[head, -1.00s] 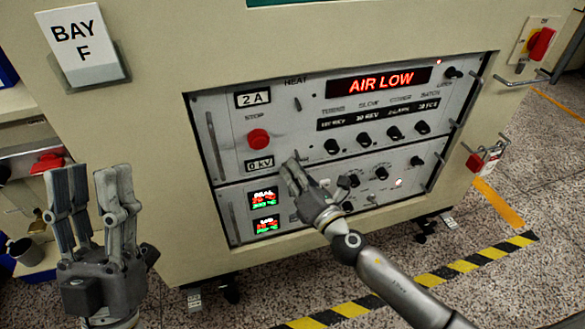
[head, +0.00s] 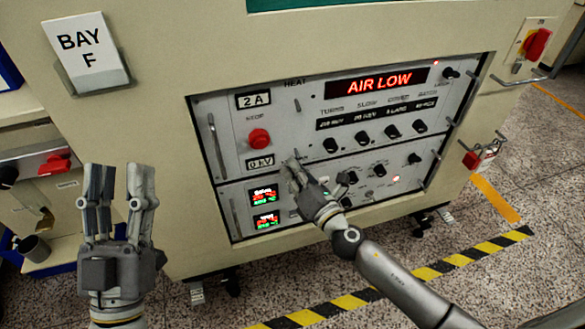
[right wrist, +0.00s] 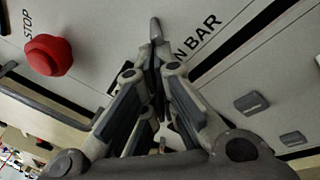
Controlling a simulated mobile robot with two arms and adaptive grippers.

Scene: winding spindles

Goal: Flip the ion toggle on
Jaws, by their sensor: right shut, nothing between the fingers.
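A small grey toggle lever (right wrist: 155,28) sticks up from the panel in the right wrist view, beside black lettering that reads "N BAR"; the start of the label is hidden. My right gripper (right wrist: 155,58) is shut and empty, with its fingertips right at the lever; I cannot tell whether they touch it. In the head view the right gripper (head: 292,166) is at the middle of the control panel (head: 225,110), covering the area below the lever. My left gripper (head: 118,200) is open and empty, pointing up in front of the cabinet's left side.
A red stop button (head: 259,138) sits left of the right gripper; it also shows in the right wrist view (right wrist: 48,55). A heat toggle (head: 297,105) is above. Several black knobs and a red "AIR LOW" display (head: 380,83) are to the right. Handles project at the panel's sides.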

